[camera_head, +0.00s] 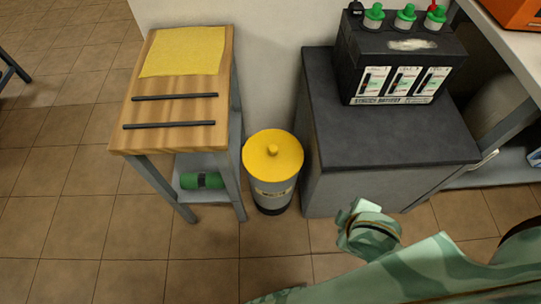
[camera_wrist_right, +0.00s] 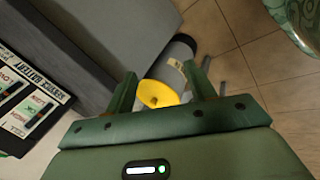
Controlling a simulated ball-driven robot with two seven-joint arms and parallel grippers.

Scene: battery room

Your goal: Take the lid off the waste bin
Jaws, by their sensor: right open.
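The waste bin (camera_head: 273,194) is a grey cylinder with a dark base, standing upright on the floor between the wooden-topped table and the dark cabinet. Its round yellow lid (camera_head: 258,158), with a small knob in the middle, sits on top. In the right wrist view, the lid (camera_wrist_right: 160,93) and the grey bin (camera_wrist_right: 180,55) appear beyond my right gripper (camera_wrist_right: 160,70). Its two green fingers are spread, with nothing held between them and the lid apart from them. In the head view my patterned right arm comes in at lower right; its fingertips cannot be made out. My left gripper is not visible.
The wooden-topped table (camera_head: 170,108) left of the bin carries a yellow cloth (camera_head: 185,50) and two dark rods. A green roll (camera_head: 201,180) lies on its lower shelf. The dark cabinet (camera_head: 385,140) at right carries a black battery (camera_head: 400,55). Tiled floor in front is clear.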

